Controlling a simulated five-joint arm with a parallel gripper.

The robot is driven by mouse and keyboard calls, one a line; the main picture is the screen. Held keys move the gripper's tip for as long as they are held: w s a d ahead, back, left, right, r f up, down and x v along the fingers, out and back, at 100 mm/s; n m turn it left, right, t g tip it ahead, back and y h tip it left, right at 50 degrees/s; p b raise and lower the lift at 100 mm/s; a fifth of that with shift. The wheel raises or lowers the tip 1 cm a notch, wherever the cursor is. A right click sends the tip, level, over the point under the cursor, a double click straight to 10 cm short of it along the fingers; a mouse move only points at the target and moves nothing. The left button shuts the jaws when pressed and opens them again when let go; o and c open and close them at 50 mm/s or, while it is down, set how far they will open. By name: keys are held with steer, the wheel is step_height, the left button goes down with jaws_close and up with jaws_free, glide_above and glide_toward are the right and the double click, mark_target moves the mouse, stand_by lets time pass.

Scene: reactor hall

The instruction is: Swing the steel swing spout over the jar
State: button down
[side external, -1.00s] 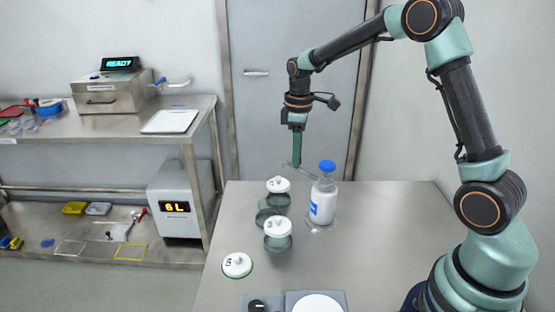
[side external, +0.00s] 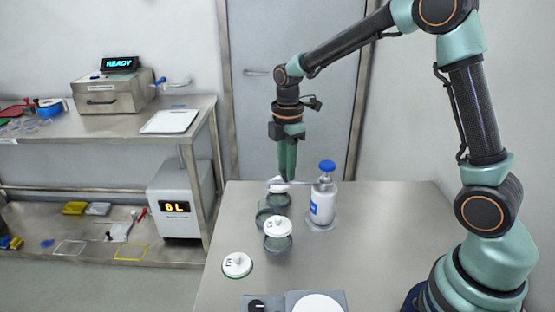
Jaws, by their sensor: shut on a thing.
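The steel swing spout (side external: 306,183) sticks out level to the left from near the top of a white bottle with a blue cap (side external: 322,204). My gripper (side external: 288,176) points down, with its green fingers shut on the spout near its outer end. Below and behind the fingers is a greenish glass jar with a white top (side external: 273,202), and the spout's end overlaps this top in the picture. I cannot tell its exact height above it. Another glass jar with a white top (side external: 278,242) stands nearer the camera.
A round white lid-like piece (side external: 237,264) lies near the table's left edge. A grey device with a white disc (side external: 318,303) and a black knob (side external: 257,304) are at the front edge. The table's right side (side external: 395,225) is clear. A steel bench (side external: 110,122) stands at the left.

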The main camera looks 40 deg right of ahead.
steer(key=shift+a+r, duration=0.1)
steer(key=shift+a, duration=0.05)
stand_by(0.4)
steer(key=c, duration=0.7)
jaws_free()
steer(key=shift+s, duration=0.1)
steer(key=shift+o, duration=0.2)
step_height(320, 180, up, 12)
steer(key=s+a+f+m+t, duration=0.1)
steer(key=s+m+t, duration=0.4)
steer(key=s+m, duration=0.9)
steer(key=shift+s+m+t, duration=0.15)
steer(key=shift+m+t, duration=0.15)
steer(key=shift+m, duration=0.5)
